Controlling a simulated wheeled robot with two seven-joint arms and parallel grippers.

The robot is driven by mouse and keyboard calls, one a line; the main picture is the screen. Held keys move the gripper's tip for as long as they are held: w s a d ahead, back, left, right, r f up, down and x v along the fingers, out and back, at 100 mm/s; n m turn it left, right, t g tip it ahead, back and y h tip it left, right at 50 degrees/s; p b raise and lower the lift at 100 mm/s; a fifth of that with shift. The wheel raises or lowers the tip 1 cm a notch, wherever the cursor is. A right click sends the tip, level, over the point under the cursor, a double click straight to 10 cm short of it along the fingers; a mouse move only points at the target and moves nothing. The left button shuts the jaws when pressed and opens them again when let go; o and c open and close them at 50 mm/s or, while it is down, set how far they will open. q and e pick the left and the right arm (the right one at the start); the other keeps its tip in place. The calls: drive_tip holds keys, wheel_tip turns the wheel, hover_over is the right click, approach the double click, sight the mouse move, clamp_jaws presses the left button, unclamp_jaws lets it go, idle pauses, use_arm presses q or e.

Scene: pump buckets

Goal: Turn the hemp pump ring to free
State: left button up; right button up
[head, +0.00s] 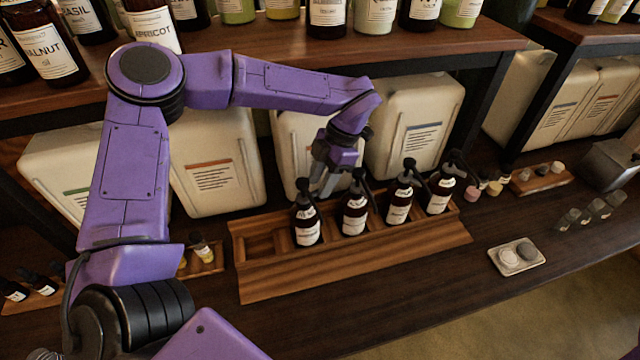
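Several dark pump bottles with white labels and black pump heads stand in a row in a wooden rack. They are the leftmost bottle (307,226), the second (354,216), the third (398,207) and the rightmost (440,195). Their labels are too small to read, so I cannot tell which is hemp or how its ring is set. My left gripper (324,188) points down behind and between the two leftmost pump heads. Its grey fingers look close together; I cannot tell whether they touch a pump or hold anything. My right gripper is not in view.
The wooden rack (255,285) has empty slots at its left end. Large cream canisters (415,125) stand behind it. A shelf (420,52) with bottles overhangs the back. A small tray (518,268) with two round pieces lies right. The front counter is clear.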

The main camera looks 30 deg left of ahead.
use_arm(q)
drive_tip(key=s+d+r+b, duration=0.4)
drive_tip(key=s+d+r, duration=0.3)
drive_tip(key=s+r, duration=0.5)
drive_tip(key=shift+d, duration=0.15)
